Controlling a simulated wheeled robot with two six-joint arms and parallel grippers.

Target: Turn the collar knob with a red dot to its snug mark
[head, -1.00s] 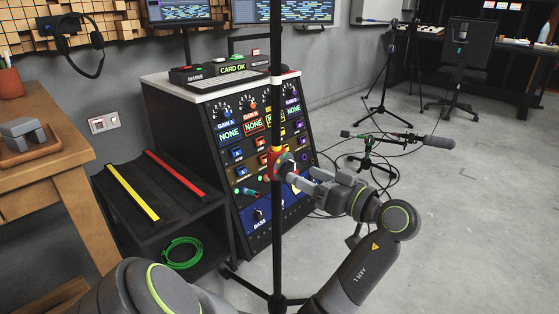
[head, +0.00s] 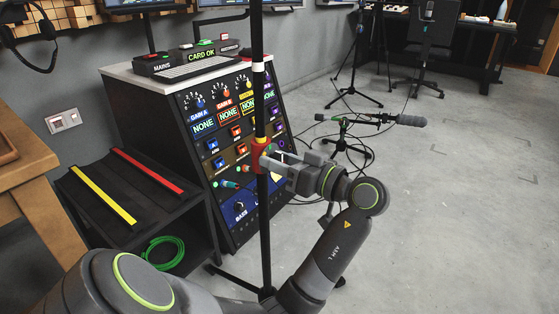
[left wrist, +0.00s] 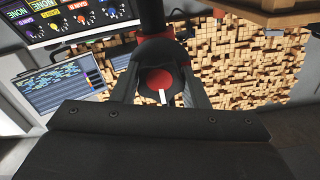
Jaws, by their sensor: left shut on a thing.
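In the left wrist view the dark round knob (left wrist: 158,84) shows a red face with a white pointer line running downward. The fingers of my left gripper (left wrist: 160,76) lie on both sides of it, shut on it. The snug mark cannot be made out. My right gripper is not in view.
A mixing console (head: 222,150) with coloured knobs stands just behind the pole. A low black shelf (head: 90,225) with a yellow and a red strip is at left, a green cable coil (head: 163,252) below. Another microphone stand (head: 342,140) is at right.

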